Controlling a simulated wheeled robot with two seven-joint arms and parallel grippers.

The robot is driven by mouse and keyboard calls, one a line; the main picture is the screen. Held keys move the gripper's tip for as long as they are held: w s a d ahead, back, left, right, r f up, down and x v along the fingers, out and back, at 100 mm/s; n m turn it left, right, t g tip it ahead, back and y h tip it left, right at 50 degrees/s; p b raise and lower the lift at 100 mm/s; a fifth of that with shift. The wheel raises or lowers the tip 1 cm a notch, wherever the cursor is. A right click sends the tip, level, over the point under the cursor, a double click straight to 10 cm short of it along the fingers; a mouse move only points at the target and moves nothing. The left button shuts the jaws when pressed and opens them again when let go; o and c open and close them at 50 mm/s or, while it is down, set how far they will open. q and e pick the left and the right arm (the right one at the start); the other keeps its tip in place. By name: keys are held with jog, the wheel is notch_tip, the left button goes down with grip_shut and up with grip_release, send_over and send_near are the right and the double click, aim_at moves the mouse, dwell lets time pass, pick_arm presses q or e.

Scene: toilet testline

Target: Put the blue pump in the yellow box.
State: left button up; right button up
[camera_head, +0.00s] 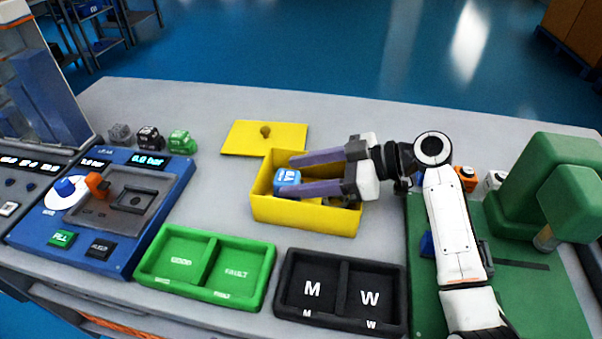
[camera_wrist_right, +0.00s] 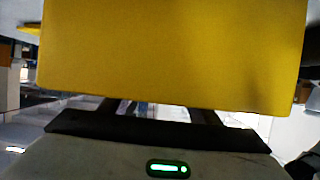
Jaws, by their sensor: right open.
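The blue pump (camera_head: 287,178), a small blue cube with white markings, is at the left end of the open yellow box (camera_head: 305,214). My right gripper (camera_head: 285,176) reaches in from the right over the box, its two purple fingers open and apart. The pump sits between the fingertips; I cannot tell if it rests on the box floor. In the right wrist view, a yellow surface (camera_wrist_right: 175,55), which looks like the box, fills most of the picture and the pump is hidden. My left gripper is not in view.
A yellow lid (camera_head: 264,137) lies behind the box. A green two-part tray (camera_head: 207,264) and a black M/W tray (camera_head: 341,292) stand in front. A blue test station (camera_head: 110,215) is left. Grey, dark and green cubes (camera_head: 150,139) stand behind it. A green machine (camera_head: 555,190) is right.

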jog(key=shift+d+r, duration=0.25)
jog(key=shift+d, duration=0.05)
pick_arm(q)
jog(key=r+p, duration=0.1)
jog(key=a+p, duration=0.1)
jog(key=p, duration=0.1)
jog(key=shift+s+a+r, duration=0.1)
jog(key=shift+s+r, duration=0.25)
pick_arm(e)
jog(key=v, duration=1.1)
